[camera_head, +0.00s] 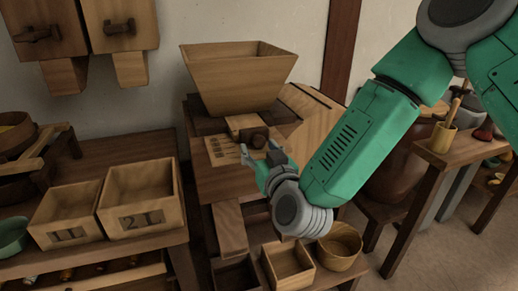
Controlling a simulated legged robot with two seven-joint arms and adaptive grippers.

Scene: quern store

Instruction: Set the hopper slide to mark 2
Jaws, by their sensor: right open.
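The wooden hopper (238,80) stands on the mill housing in the middle of the view. Below its front is a light wooden slide (240,122) with a dark round knob (258,139). A pale plate with dark mark lines (222,151) lies beside the slide, to its left. The marks are too small to read, so I cannot tell which one the slide is at. My right gripper (262,154) is open just below and in front of the knob. I cannot tell whether its fingers touch the knob. My left gripper is not in view.
Two wooden boxes with number labels (141,198) stand on the left table. A chute (229,229) slopes down below the mill, with a small open box (287,266) and a round tub (340,246) on the right. A side table (449,157) holds a cup of tools.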

